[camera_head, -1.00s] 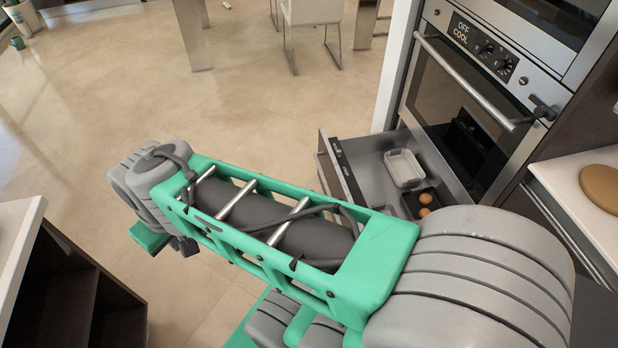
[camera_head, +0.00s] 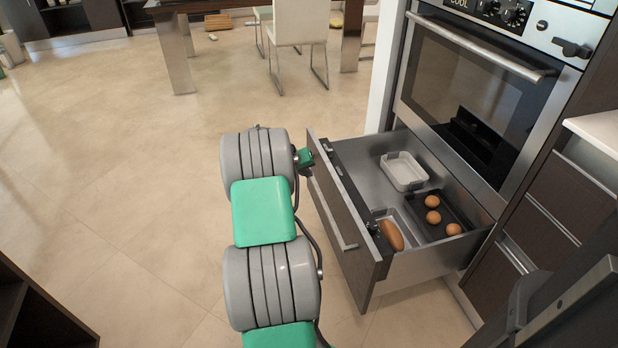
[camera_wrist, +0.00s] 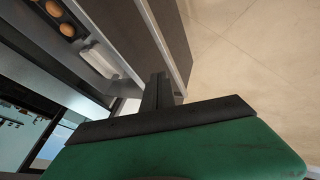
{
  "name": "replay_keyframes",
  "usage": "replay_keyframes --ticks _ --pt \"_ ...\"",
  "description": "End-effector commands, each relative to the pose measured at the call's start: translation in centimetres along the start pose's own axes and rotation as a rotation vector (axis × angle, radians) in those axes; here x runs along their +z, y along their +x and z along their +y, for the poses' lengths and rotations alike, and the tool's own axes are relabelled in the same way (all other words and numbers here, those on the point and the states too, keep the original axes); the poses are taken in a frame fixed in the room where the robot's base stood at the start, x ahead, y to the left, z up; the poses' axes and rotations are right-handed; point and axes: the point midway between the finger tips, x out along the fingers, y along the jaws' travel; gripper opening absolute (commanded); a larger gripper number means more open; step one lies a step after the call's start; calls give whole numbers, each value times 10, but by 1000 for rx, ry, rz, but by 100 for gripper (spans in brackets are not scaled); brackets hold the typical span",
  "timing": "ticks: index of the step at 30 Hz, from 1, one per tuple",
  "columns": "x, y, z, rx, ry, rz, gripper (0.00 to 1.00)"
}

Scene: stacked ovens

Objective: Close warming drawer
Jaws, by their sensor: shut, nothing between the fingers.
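The warming drawer (camera_head: 335,222) below the oven is pulled well out, its dark front panel facing left with a metal handle. In the wrist view its front (camera_wrist: 168,35) runs down to my fingers. My gripper (camera_head: 308,162) is at the far end of the drawer front, near its top edge, partly hidden behind my arm. In the wrist view my gripper (camera_wrist: 158,90) has its dark fingers together with nothing held. The fingertips overlap the drawer front's end there; I cannot tell if they touch it.
The drawer holds a white dish (camera_head: 404,171), a dark tray with eggs (camera_head: 434,215) and a brown loaf-like item (camera_head: 391,236). The oven (camera_head: 475,90) with its bar handle is above. A dark cabinet (camera_head: 30,310) stands at lower left. The floor left of the drawer is clear.

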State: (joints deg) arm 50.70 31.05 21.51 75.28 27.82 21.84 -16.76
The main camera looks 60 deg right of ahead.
Motion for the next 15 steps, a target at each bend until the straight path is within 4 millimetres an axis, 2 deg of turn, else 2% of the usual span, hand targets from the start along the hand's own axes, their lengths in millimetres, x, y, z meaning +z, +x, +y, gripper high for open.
replay_keyframes --ticks 1,9,15 --pt "3 15 -2 0 0 -3 0" --pt "3 74 -3 -1 0 -2 0" --pt "1 86 26 -2 2 -1 0"
